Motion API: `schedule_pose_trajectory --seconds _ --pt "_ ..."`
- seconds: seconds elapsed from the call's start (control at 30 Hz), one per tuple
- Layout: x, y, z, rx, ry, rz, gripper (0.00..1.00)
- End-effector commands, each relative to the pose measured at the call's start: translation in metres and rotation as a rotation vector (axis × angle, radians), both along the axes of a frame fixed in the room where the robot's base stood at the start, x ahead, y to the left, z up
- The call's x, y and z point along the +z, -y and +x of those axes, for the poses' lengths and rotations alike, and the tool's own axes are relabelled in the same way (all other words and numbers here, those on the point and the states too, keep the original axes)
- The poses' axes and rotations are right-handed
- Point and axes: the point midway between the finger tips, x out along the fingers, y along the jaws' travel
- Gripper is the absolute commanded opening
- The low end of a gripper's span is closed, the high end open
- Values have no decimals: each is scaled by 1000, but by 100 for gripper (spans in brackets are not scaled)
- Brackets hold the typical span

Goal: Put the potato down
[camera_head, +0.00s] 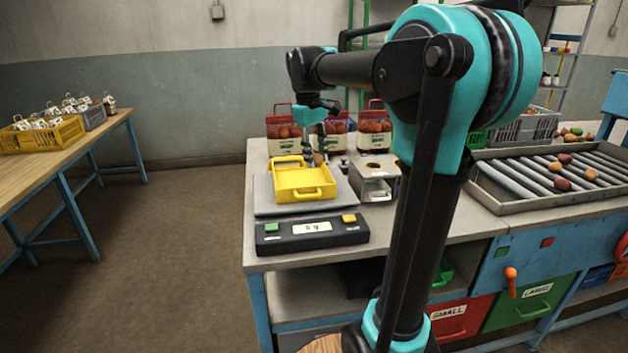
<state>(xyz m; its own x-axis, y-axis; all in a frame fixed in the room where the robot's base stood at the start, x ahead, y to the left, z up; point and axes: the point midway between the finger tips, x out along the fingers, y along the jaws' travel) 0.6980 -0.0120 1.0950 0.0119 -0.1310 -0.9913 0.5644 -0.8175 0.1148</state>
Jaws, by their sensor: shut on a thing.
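My gripper (315,150) points down over the far right side of the yellow tray (303,194). It is shut on a small brown potato (318,159), which shows only in part between the fingers. The tray's visible floor looks empty. The scale's display unit (312,234) reads about 0 g. I cannot tell whether the potato is above the tray or just behind its edge.
Red-topped sacks (284,142) stand behind the tray. A grey metal box with a round hole (374,181) is right of it. A roller tray (548,178) with several potatoes lies farther right. A wooden table (80,150) with crates stands left, across open floor.

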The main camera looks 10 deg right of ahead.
Motion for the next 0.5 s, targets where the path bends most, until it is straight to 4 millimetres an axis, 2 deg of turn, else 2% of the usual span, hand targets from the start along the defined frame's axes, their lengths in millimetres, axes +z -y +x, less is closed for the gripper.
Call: schedule_pose_trajectory --seconds 0.03,0.13,0.37,0.5 --pt "-11 0 0 0 0 0 9" --pt "-27 0 0 0 0 0 9" --pt "-43 0 0 0 0 0 9" --pt "-59 0 0 0 0 0 9"
